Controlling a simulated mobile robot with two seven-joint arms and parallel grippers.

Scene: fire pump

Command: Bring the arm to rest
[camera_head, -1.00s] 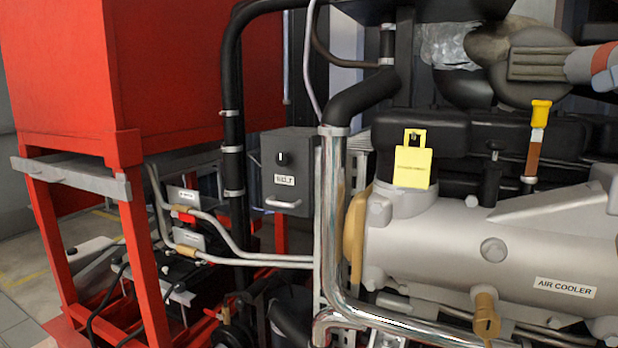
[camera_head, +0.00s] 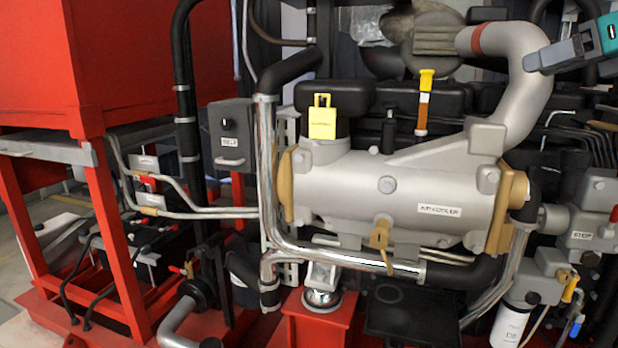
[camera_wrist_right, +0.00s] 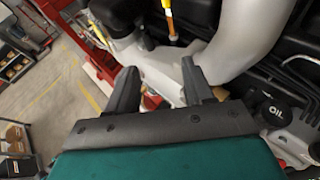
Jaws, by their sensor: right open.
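My right gripper (camera_head: 532,58) is at the upper right of the head view, coming in from the right edge. Its dark fingers point left, in front of the large grey curved pipe (camera_head: 525,95). In the right wrist view the two fingers (camera_wrist_right: 158,78) stand apart with nothing between them, so it is open and empty. The grey pipe also shows just beyond the fingers in that view (camera_wrist_right: 250,35). I cannot tell whether a finger touches it. My left gripper is in neither view.
The silver air cooler (camera_head: 390,190) fills the middle, with a yellow tag (camera_head: 322,118) and a yellow-topped dipstick (camera_head: 424,95) above it. A red tank (camera_head: 130,60) stands left. Black hoses and an oil cap (camera_wrist_right: 277,112) lie right of the gripper. Open floor (camera_wrist_right: 50,95) shows at left.

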